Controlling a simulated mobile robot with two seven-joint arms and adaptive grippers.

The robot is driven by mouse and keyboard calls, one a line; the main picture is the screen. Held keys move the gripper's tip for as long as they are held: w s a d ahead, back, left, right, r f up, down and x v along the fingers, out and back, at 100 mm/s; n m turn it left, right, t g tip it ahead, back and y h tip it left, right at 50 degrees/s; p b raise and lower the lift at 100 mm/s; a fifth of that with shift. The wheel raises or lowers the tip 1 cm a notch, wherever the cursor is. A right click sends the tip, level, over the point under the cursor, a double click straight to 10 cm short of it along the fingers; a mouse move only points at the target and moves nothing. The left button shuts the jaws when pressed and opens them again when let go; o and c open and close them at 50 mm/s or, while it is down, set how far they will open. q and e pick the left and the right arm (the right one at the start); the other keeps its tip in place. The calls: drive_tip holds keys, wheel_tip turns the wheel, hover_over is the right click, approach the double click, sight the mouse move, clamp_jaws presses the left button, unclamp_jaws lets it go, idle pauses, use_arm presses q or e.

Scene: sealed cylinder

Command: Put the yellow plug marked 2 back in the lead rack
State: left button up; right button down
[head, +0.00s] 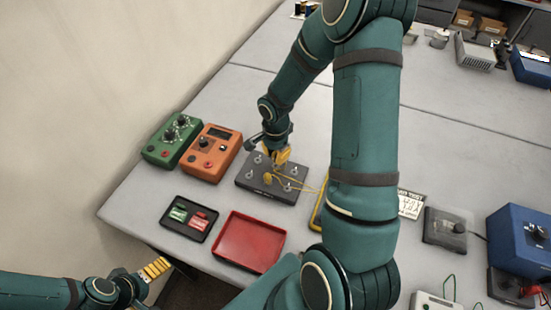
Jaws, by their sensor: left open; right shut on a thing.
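My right gripper (279,160), with yellow fingers, is low over a dark board (245,184) that carries several pale round posts. A small yellow piece (268,178), probably the plug, shows just below its fingertips, over the board's middle. The gripper is shut on it; the marking 2 is too small to read. A thin yellow lead runs from there to the right, toward a yellow-edged item (318,213) partly hidden behind my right arm. I cannot tell for sure which thing is the lead rack. My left gripper (157,268) is open and empty at the lower left, off the table's edge.
A green box (171,140) and an orange meter (211,151) stand left of the board. A black tray (189,219) with green and red pieces and an empty red tray (249,242) lie in front. A blue box (521,238) stands far right.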

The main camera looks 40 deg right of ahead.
sight(275, 152)
wheel_tip(275, 152, up, 7)
drive_tip(key=shift+r, duration=0.2)
idle(0.4)
